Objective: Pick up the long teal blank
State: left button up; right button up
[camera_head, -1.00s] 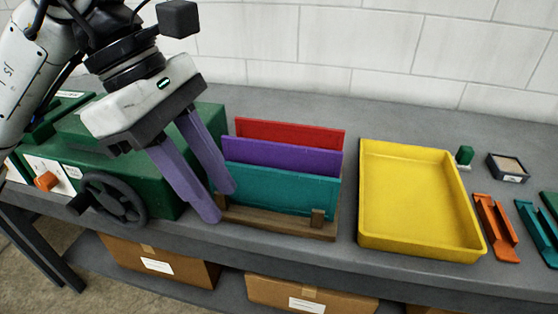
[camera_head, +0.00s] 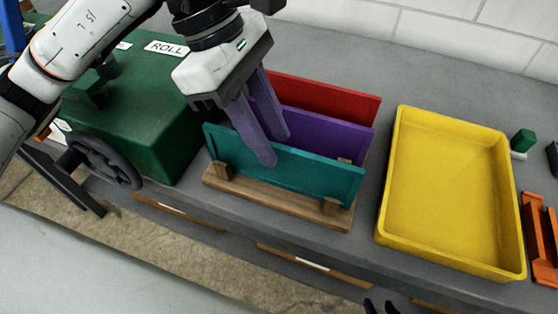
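The long teal blank (camera_head: 310,173) stands on edge in the front slot of a wooden rack (camera_head: 270,198), with its broad face toward me. My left gripper (camera_head: 279,151) is above it, its two purple fingers apart and nothing seen between them. The nearer fingertip overlaps the upper part of the teal face. The farther fingertip ends just above the teal top edge in the picture. I cannot tell whether the fingers straddle the blank or touch it. Two small dark tips at the bottom edge may be my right gripper (camera_head: 379,306); most of it is cut off.
A purple blank (camera_head: 325,133) and a red blank (camera_head: 340,97) stand behind the teal one. A yellow tray (camera_head: 440,190) is to the right, with an orange piece (camera_head: 541,240) beyond it. A green machine (camera_head: 150,120) with a handwheel (camera_head: 105,162) is at left.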

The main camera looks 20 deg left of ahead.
aim_at(278, 145)
pick_arm(q)
jog(key=shift+x, duration=1.7)
jog(key=shift+w, duration=0.2)
jog(key=shift+c, duration=0.2)
jog(key=shift+r, duration=0.1)
grip_shut()
